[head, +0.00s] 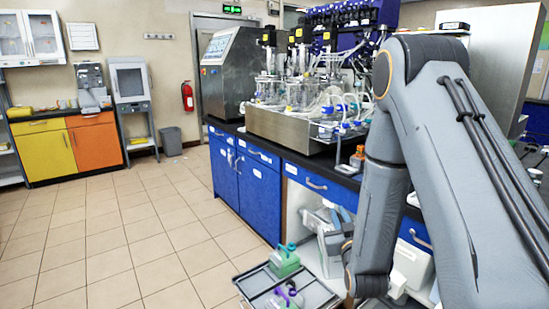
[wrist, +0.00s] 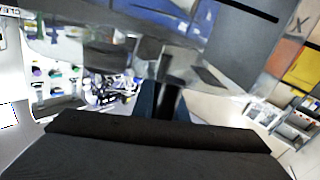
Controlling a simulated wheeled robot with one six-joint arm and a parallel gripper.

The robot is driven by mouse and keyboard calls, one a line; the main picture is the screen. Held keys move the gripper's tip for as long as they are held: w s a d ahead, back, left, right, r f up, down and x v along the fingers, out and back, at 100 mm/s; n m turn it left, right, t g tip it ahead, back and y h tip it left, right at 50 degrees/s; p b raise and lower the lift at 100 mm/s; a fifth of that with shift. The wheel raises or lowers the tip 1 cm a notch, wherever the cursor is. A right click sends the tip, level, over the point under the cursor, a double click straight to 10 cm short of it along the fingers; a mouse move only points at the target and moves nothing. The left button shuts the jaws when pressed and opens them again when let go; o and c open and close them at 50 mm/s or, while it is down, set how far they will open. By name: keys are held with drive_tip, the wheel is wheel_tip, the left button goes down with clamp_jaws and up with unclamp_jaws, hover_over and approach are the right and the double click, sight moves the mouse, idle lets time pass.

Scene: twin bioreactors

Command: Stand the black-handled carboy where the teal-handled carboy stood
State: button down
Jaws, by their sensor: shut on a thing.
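My gripper (wrist: 167,112) shows in the wrist view, shut on a dark upright piece that appears to be the handle of the black-handled carboy (wrist: 167,95). Most of that carboy's body cannot be told apart in the views. In the head view my forearm hides the jaws, near the open bay under the blue bench. The teal-handled carboy (head: 284,262), with green contents, stands in a grey tray (head: 322,296) low at the bottom. Whether the carboy in my gripper touches anything is hidden.
A carboy with a dark purple handle (head: 288,296) stands in the tray's near part. Pale containers (head: 410,265) sit in the bay under the bench (head: 252,190). Bioreactor glassware and tubing (head: 290,92) crowd the bench top. The tiled floor (head: 130,230) at left is clear.

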sight(341, 276)
drive_tip(key=s+f, duration=0.2)
drive_tip(key=f, duration=0.3)
drive_tip(key=s+f, duration=0.3)
drive_tip(key=f, duration=0.1)
drive_tip(key=s+f, duration=0.2)
drive_tip(key=f, duration=0.3)
drive_tip(key=shift+s+f, duration=0.15)
drive_tip(key=shift+f, duration=0.15)
drive_tip(key=shift+s+f, duration=0.3)
drive_tip(key=shift+f, duration=0.05)
